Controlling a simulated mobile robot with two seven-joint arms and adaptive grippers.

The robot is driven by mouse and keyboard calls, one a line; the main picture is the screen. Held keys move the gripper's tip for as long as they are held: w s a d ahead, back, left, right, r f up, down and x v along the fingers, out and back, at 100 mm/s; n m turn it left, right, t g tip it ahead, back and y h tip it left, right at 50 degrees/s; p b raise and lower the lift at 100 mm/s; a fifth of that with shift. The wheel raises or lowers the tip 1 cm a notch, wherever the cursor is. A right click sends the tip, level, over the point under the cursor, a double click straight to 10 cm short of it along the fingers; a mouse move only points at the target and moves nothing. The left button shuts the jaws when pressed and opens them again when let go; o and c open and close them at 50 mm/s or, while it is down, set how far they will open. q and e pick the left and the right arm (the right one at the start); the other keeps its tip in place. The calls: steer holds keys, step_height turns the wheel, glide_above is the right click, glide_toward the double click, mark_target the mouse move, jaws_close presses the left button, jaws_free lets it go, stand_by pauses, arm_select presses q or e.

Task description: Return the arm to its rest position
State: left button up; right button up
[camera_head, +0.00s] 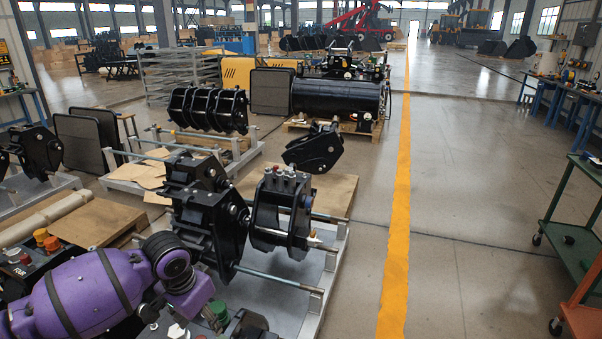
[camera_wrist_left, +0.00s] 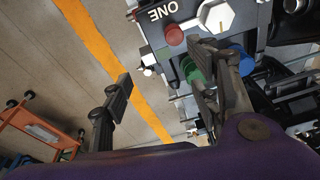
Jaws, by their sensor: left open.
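My left arm is purple and comes in from the lower left of the head view. My left gripper (camera_head: 180,310) is low there, partly hidden by its own wrist, close above a fitting with a green cap (camera_head: 217,312). In the left wrist view the gripper (camera_wrist_left: 166,64) has its two dark fingers spread wide, with nothing held between them. My right gripper is out of view.
Black coupler castings (camera_head: 285,215) stand on a metal frame beside the arm. Orange and red caps (camera_head: 45,240) sit behind the arm. A yellow floor line (camera_head: 396,230) and open floor lie to the right, with a green cart (camera_head: 570,245) at the far right.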

arm_select(q)
steer(key=w+d+m+t+h, duration=0.2)
steer(key=w+d+t, duration=0.2)
steer(key=w+d, duration=0.3)
steer(key=s+d+f+t+h, duration=0.2)
steer(key=s+d+f+t, duration=0.1)
steer(key=s+d+f, duration=0.2)
steer(key=s+a+f+n+y, duration=0.1)
steer(key=s+a+f+n, duration=0.1)
steer(key=s, duration=0.8)
steer(key=s+a+f+n+y, duration=0.1)
steer(key=s+a+f+n, duration=0.1)
steer(key=s+f, duration=0.5)
steer(key=s+a+f+n+y, duration=0.2)
steer(key=s+a+f+n, duration=0.1)
steer(key=s, duration=1.2)
step_height(320, 180, down, 2)
steer(key=shift+s+a+f+p, duration=0.15)
steer(key=shift+a+f+p, duration=0.2)
steer(key=shift+a, duration=0.5)
arm_select(e)
steer(key=shift+w+a+r, duration=0.15)
steer(key=shift+w+r, duration=0.3)
steer(key=shift+w, duration=0.4)
arm_select(q)
steer(key=shift+r, duration=0.1)
arm_select(e)
steer(key=shift+s, duration=0.2)
